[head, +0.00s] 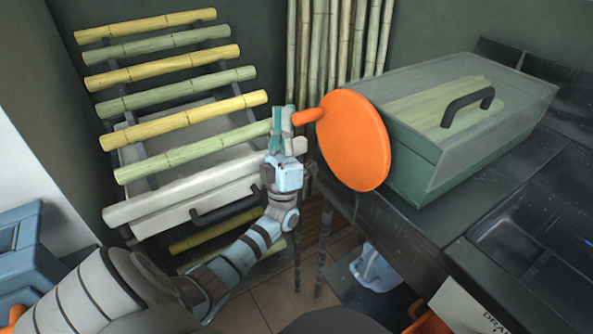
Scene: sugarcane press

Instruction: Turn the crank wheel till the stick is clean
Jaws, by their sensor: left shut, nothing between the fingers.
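The orange crank wheel (354,140) is a round disc on the left end of the green press (420,165). Its short orange handle (306,117) sticks out to the left near the top. My left gripper (283,116) points up just left of the handle's tip. Its fingers are shut with nothing between them, and I cannot tell whether they touch the handle. Pale green sugarcane (430,103) shows through the press's clear lid; how clean it is cannot be told. My right gripper is not in view.
Canes stand upright against the wall (330,50). The press stands on a dark counter (420,225) with a sink at right. A blue crate (25,250) is at far left.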

